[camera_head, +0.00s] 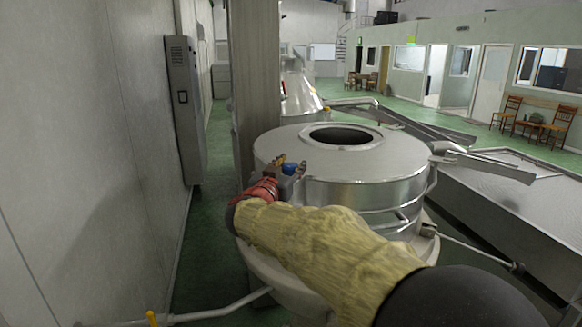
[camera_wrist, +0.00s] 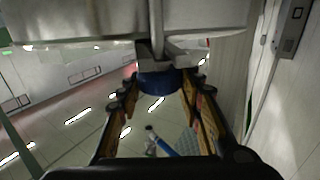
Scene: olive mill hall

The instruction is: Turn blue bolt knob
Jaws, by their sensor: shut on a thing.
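The blue bolt knob (camera_head: 290,168) sits at the near left edge of the round steel vessel (camera_head: 390,160). My gripper (camera_head: 292,164) reaches it from the near left in the head view. In the wrist view the blue knob (camera_wrist: 158,82) lies between my two fingers, below a grey metal bracket (camera_wrist: 160,50). My gripper (camera_wrist: 158,90) is shut on the knob, with one finger on each side. The knob's far side is hidden, and its turn angle cannot be told.
A grey wall with a box-like cabinet (camera_head: 184,105) stands close on the left. A square column (camera_head: 254,80) rises behind the vessel. The vessel's top has a dark round opening (camera_head: 341,135). A long metal trough (camera_head: 510,205) lies to the right. Green floor (camera_head: 215,200) is free between wall and vessel.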

